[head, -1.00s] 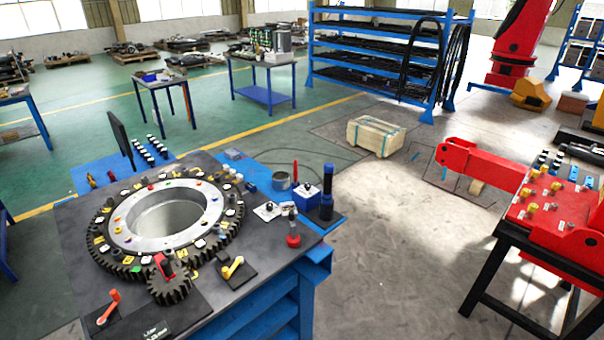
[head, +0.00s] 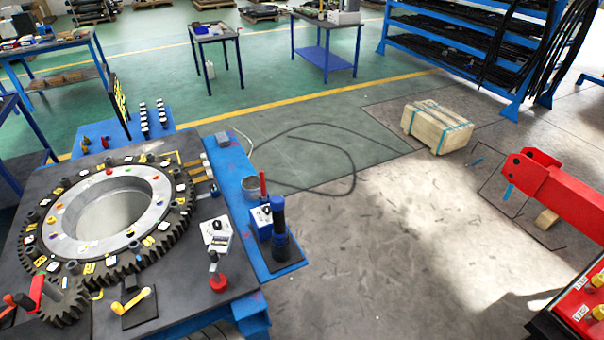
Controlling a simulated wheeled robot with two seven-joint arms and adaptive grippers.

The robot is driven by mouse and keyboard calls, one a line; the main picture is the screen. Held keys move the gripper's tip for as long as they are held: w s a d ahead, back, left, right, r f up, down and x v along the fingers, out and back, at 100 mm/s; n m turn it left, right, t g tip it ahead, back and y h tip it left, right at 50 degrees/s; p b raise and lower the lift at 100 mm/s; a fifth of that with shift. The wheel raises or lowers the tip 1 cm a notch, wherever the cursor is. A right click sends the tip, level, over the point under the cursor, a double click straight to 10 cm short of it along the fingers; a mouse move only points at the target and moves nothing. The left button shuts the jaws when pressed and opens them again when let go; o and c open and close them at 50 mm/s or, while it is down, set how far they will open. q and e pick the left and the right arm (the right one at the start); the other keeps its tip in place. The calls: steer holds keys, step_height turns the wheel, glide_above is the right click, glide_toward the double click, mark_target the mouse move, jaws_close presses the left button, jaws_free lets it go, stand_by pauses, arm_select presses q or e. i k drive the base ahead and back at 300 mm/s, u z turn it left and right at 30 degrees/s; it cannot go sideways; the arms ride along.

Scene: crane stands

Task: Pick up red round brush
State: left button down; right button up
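A small red round piece (head: 218,283) with a grey upright stem and a dark knob stands near the right front edge of the dark-topped workbench (head: 190,312). It may be the red round brush, but it is too small to be sure. A thin red upright stick (head: 263,186) shows at the grey can (head: 262,216) on the blue right-hand ledge. I cannot tell whether it is a brush. Neither of my grippers is in view.
A large toothed ring (head: 150,258) fills much of the bench top. A wooden crate (head: 437,127) sits on open floor; a red machine arm (head: 560,190) is at right.

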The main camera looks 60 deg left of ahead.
mark_target(262, 175)
steer(key=i, duration=1.6)
steer(key=u, duration=4)
steer(key=i, duration=0.5)
steer(key=u, duration=0.05)
